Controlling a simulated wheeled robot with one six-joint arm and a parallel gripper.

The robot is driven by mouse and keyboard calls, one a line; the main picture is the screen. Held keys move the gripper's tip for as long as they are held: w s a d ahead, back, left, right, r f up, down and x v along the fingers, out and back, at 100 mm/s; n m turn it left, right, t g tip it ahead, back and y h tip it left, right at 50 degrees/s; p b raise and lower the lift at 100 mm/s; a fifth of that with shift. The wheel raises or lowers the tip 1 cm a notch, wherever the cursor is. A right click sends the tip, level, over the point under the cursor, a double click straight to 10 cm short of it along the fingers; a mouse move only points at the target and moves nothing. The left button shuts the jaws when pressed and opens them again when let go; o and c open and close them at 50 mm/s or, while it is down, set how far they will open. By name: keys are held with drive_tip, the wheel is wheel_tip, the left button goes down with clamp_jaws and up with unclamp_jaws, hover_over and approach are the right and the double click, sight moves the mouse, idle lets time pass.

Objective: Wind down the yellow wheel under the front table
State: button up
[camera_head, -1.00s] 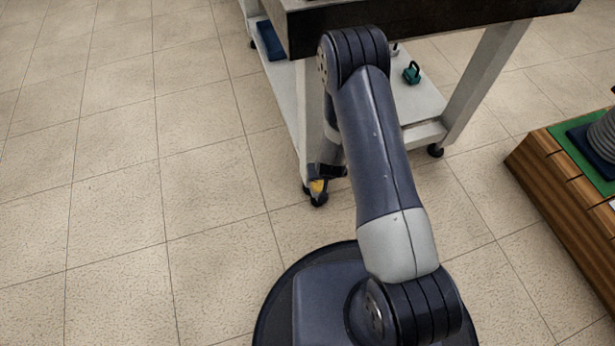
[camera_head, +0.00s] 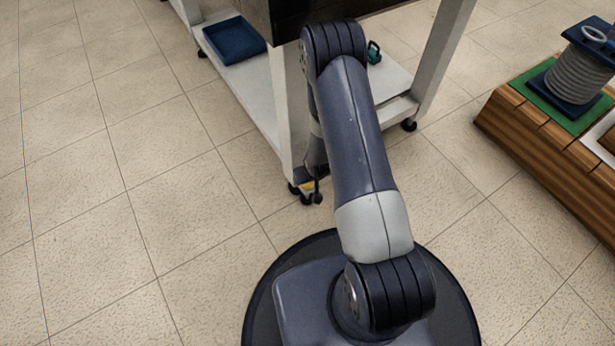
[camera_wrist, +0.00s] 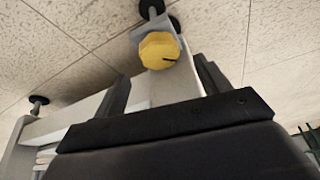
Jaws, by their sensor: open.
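The yellow wheel (camera_wrist: 160,50) shows in the wrist view at the foot of a table leg, with a dark slot or mark on its face. In the head view only a small bit of yellow (camera_head: 308,184) shows at the bottom of the near leg, partly covered by my arm's end. The front table (camera_head: 287,120) is a pale frame with a dark top and a lower shelf. My gripper (camera_wrist: 163,85) is open. Its two dark fingers stand left and right in the wrist view, with the wheel beyond and between them, seemingly not touched.
A blue tray (camera_head: 234,40) and a small green object (camera_head: 374,53) are on the lower shelf. At right a wooden platform (camera_head: 545,150) carries a green mat and a grey coil on a blue base (camera_head: 577,80). Tiled floor at left is clear.

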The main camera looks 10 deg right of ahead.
drive_tip(key=b+x, duration=0.1)
drive_tip(key=x, duration=0.3)
drive_tip(key=shift+s+f, duration=0.15)
drive_tip(key=shift+w+f, duration=0.2)
drive_tip(key=shift+w, duration=0.05)
drive_tip(key=shift+r+n, duration=0.15)
drive_tip(key=shift+n, duration=0.15)
drive_tip(key=n+y+p, duration=0.1)
drive_tip(key=n+p, duration=0.1)
drive_tip(key=p, duration=0.1)
drive_tip(key=shift+r, duration=0.15)
drive_tip(key=shift+s+d+r+n+g+p, duration=0.15)
drive_tip(key=shift+r+n+g+p, duration=0.2)
drive_tip(key=shift+p, duration=0.2)
drive_tip(key=s+r+m+h, duration=0.1)
drive_tip(key=s+r+m, duration=0.3)
drive_tip(key=r, duration=0.4)
drive_tip(key=shift+a+r+m+h, duration=0.3)
drive_tip(key=shift+r+m+h, duration=0.1)
drive_tip(key=shift+m, duration=0.15)
drive_tip(key=shift+s, duration=0.1)
